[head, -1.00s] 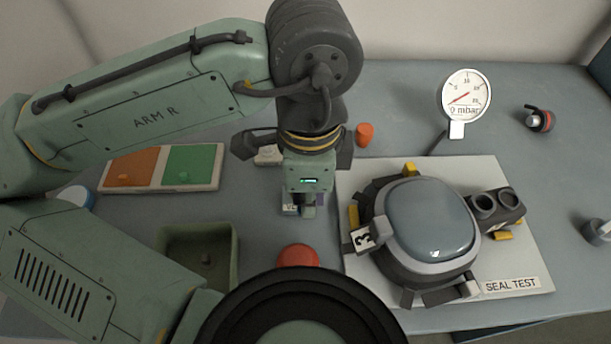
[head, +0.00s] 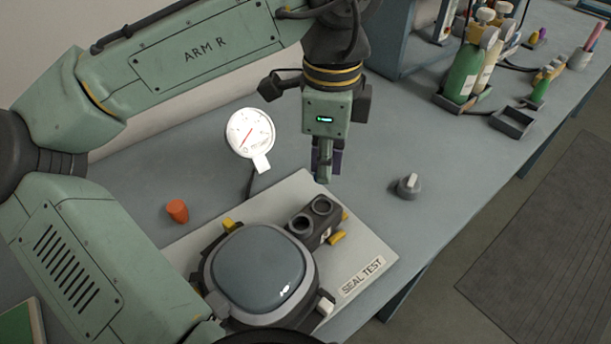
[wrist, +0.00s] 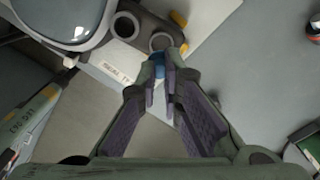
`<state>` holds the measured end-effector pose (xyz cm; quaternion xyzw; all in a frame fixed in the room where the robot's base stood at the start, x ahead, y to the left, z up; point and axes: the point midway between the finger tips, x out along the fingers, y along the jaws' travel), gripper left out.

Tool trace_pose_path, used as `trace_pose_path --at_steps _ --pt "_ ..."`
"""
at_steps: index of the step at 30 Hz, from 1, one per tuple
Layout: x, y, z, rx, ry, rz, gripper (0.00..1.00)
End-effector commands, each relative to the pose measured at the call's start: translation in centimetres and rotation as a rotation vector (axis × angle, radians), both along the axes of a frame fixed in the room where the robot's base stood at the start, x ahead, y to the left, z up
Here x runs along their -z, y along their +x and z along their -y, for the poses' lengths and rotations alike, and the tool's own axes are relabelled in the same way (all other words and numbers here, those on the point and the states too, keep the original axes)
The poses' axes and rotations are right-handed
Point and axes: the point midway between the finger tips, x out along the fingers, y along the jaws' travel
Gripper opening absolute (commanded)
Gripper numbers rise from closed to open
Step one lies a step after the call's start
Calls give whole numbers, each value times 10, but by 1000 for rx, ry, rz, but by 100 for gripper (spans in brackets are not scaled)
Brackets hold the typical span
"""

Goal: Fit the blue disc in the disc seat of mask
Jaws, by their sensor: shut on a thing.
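The mask (head: 258,270) with its grey visor lies on the white seal test board (head: 372,262). A dark block with two round open ports (head: 313,222) sits at its upper right; it also shows in the wrist view (wrist: 150,34). I cannot tell which opening is the disc seat. My gripper (head: 325,172) points down just beyond the board's far right edge, above the table. In the wrist view its fingers are closed at the tips on the blue disc (wrist: 172,66), which is mostly hidden by them. The disc appears near the ports in that view, apart from the mask as far as I can tell.
A round pressure gauge (head: 250,135) stands behind the board. An orange cone (head: 177,211) is left of it. A small grey knobbed piece (head: 408,187) lies right of the gripper. Bottles (head: 468,65) stand at the back right. The table between is clear.

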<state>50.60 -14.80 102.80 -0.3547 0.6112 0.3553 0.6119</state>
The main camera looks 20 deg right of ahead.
Motion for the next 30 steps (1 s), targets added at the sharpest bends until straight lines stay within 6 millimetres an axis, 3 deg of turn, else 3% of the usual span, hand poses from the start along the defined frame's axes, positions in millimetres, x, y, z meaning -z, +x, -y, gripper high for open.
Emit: trace_pose_path --at_steps 17,30 --pt "-4 0 3 11 -1 -2 0" --pt "43 0 3 9 -1 -1 0"
